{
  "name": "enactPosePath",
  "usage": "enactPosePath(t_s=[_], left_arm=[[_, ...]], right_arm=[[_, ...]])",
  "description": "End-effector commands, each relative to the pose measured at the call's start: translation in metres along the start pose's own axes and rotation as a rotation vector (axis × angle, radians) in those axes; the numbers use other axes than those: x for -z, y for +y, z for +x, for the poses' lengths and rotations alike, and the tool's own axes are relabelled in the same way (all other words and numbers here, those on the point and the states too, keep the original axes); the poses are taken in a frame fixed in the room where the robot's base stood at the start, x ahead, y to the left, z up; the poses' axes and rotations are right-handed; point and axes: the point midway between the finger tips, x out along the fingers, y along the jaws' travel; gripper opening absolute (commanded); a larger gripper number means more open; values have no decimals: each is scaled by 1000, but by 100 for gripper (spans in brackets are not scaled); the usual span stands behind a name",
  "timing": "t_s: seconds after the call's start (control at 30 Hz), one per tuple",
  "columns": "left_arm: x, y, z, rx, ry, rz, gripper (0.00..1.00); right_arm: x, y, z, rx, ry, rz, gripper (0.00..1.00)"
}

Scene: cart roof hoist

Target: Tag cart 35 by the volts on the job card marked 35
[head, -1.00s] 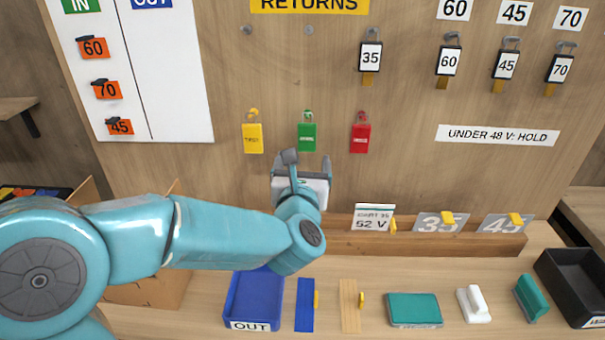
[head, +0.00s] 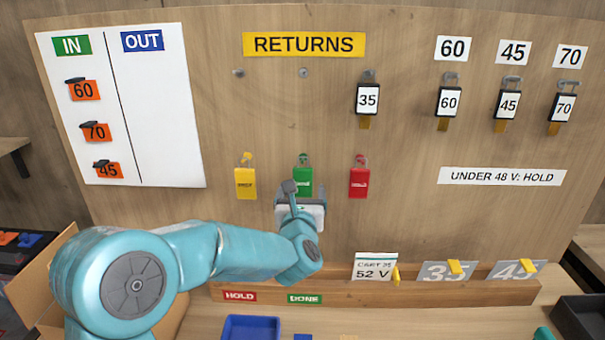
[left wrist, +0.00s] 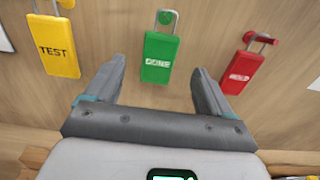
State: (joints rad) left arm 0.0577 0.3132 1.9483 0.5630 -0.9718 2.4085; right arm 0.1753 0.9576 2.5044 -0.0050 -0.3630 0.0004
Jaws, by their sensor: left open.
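The job card (head: 374,268) stands on the ledge and reads cart 35, 52 V. Three padlock-shaped tags hang in a row on the board: a yellow TEST tag (head: 245,184), a green DONE tag (head: 303,181) and a red HOLD tag (head: 359,183). My left gripper (head: 300,199) is open and empty, just below the green tag in the head view and covering its lower end. In the left wrist view the green tag (left wrist: 170,57) is ahead, between the spread fingers (left wrist: 158,68) and apart from them. My right gripper is not in view.
A black 35 tag (head: 367,100) hangs under the RETURNS sign (head: 304,44); tags 60, 45 and 70 hang to its right. A sign (head: 502,176) reads UNDER 48 V: HOLD. The ledge (head: 440,292) carries HOLD and DONE labels and grey 35 and 45 cards. A blue tray (head: 250,328) is below.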

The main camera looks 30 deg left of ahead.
Motion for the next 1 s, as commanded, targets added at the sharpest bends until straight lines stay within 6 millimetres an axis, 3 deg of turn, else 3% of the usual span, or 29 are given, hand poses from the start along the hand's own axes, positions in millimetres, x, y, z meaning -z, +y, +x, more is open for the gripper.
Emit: enactPosePath(t_s=[0.1,0.3,0.47,0.73,0.77,0.93,0.97,1.0], left_arm=[[-4,0,26,-2,1,0,83],[-2,0,57,-1,2,1,83],[0,0,68,0,0,0,83],[0,0,69,0,0,0,83],[0,0,69,0,0,0,76],[0,0,69,0,0,0,23],[0,0,69,0,0,0,23],[0,0,69,0,0,0,46]], right_arm=[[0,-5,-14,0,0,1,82],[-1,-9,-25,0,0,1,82],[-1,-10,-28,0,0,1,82],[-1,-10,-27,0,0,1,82],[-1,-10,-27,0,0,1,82],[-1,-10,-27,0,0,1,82],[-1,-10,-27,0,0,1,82],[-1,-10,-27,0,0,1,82]])
